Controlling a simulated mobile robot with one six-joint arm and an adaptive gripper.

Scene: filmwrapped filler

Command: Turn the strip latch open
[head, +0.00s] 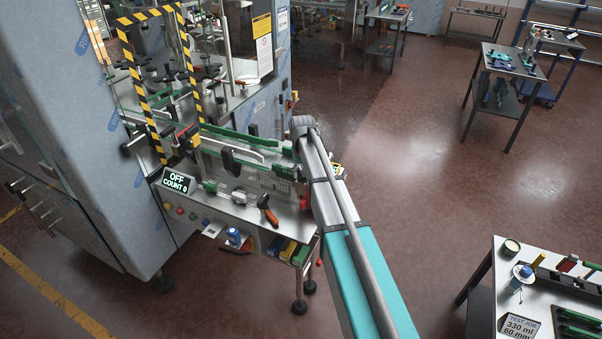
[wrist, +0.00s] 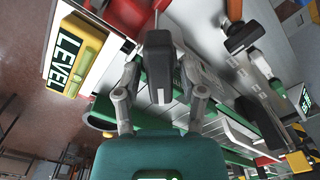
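A black upright block (wrist: 159,62), which looks like the strip latch handle, stands between the two fingers of my gripper (wrist: 162,88) in the wrist view. A gap shows on both sides of it, so the gripper looks open around it and not shut on it. Its base is partly hidden. In the head view my arm covers the gripper and this spot at the right end of the conveyor. The green guide rail (head: 235,134) runs left from there.
The display (head: 176,181) reads OFF, COUNT 0. A striped frame (head: 126,60) stands left.

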